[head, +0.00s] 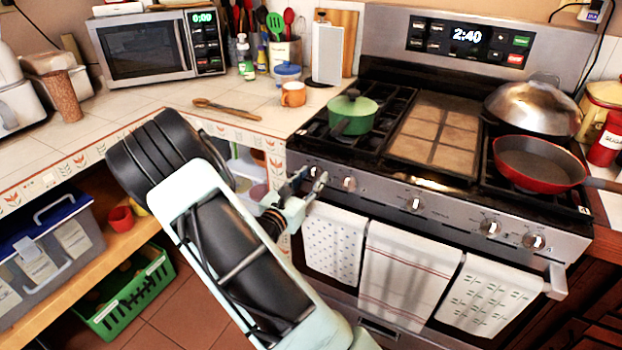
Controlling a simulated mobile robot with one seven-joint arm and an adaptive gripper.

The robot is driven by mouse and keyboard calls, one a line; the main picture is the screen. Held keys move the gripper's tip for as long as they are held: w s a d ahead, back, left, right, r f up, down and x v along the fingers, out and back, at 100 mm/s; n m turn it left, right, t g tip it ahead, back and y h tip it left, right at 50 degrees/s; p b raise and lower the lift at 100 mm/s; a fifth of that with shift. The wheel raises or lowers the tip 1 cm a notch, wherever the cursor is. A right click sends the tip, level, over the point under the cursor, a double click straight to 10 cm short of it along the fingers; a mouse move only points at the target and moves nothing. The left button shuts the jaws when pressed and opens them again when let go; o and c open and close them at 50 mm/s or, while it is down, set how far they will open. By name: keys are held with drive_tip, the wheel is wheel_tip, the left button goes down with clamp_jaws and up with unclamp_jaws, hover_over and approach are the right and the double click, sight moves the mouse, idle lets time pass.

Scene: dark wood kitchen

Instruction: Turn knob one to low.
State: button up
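The stove (450,222) has a silver front panel with a row of several knobs. The leftmost knob (314,171) is partly hidden by my gripper, and its setting cannot be read. A second knob (349,184) is just to its right, with a middle knob (414,204) and two more knobs further right. My gripper (307,178) is at the left end of the panel, right in front of the leftmost knob. Its fingers look apart, one on each side of that knob in the picture. Whether they touch it cannot be told.
A green pot (353,113) stands on the left burners, a red pan (538,164) and a domed lid (533,106) on the right. Towels (410,265) hang on the oven handle below the knobs. The tiled counter (160,100) holds a wooden spoon (225,109) and orange mug (293,94).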

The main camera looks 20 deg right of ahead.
drive_tip(key=c, duration=0.6)
